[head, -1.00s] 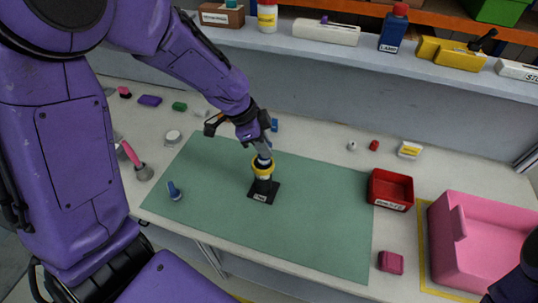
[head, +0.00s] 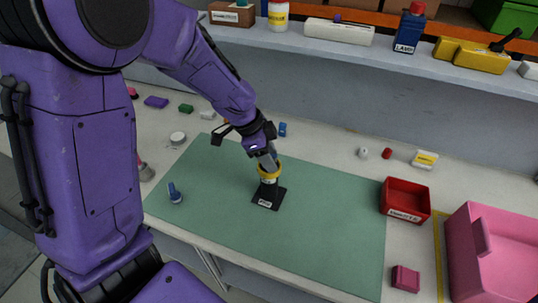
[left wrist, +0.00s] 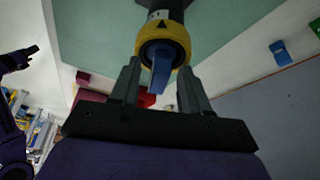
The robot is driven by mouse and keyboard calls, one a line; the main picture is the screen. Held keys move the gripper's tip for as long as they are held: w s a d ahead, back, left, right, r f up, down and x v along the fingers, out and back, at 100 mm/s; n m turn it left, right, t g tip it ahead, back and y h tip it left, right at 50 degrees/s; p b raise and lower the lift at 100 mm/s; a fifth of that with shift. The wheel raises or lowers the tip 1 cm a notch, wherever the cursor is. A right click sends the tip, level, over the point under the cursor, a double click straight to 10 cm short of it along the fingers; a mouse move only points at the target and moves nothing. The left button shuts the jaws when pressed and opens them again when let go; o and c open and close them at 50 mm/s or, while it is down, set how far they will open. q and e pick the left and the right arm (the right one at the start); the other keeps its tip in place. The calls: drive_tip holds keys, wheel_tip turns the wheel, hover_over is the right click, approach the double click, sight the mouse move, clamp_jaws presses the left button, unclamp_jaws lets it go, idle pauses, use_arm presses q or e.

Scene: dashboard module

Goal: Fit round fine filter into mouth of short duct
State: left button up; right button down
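The short duct (head: 269,196) stands upright on its black square foot on the green mat, with a yellow ring at its top. In the left wrist view the yellow ring (left wrist: 182,47) surrounds a dark round face, and a blue tab (left wrist: 161,72) sticks out of it. The tab seems to belong to the round filter at the mouth; its seating depth cannot be judged. My left gripper (head: 270,160) is just above the mouth. Its fingers (left wrist: 158,88) stand apart either side of the tab, with gaps. Part of my right arm (left wrist: 18,60) shows; its grip is unclear.
A blue peg-like part (head: 175,194) stands on the mat's left. A red bin (head: 405,203), a pink box (head: 490,250) and a dark pink block (head: 405,279) are on the right. Small items line the back below a loaded shelf (head: 350,55). Mat around the duct is clear.

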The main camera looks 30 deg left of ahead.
use_arm(q)
drive_tip(key=shift+r, duration=0.2)
drive_tip(key=p+v, duration=0.1)
drive_tip(key=v, duration=0.4)
drive_tip(key=shift+w+d+r, duration=0.1)
drive_tip(key=shift+w+r, duration=0.05)
drive_tip(key=p+v, duration=0.4)
drive_tip(key=v, duration=0.3)
